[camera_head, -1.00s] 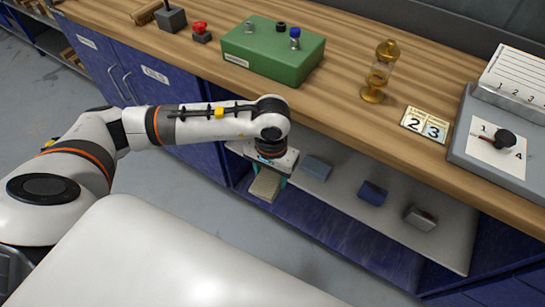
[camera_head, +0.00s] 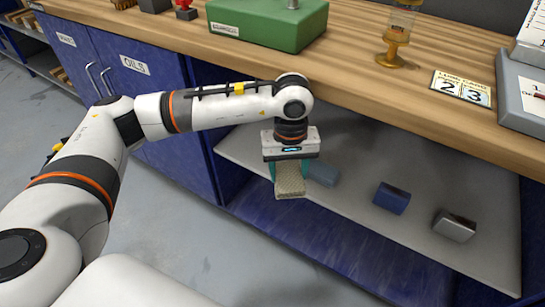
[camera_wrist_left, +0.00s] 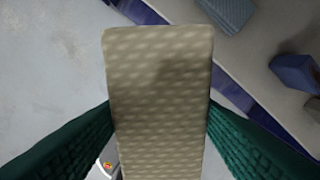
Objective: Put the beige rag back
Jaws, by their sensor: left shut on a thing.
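The beige rag (camera_head: 290,181) is a folded, dimpled block between the fingers of my left gripper (camera_head: 289,172). The gripper is shut on it and holds it at the front edge of the low grey shelf (camera_head: 350,213) under the workbench. In the left wrist view the rag (camera_wrist_left: 158,90) fills the middle between two green ribbed fingers, with floor to its left and the shelf to its right. On the shelf are a grey-blue folded block (camera_head: 322,173), a dark blue one (camera_head: 391,198) and a grey one (camera_head: 454,226). My right gripper is not in view.
The wooden bench top (camera_head: 350,70) overhangs the shelf. On it stand a green box (camera_head: 268,24), a brass hourglass-like piece (camera_head: 397,35) and a number card (camera_head: 461,88). Blue cabinet doors (camera_head: 135,85) are left of the shelf. Open floor (camera_head: 180,235) lies in front.

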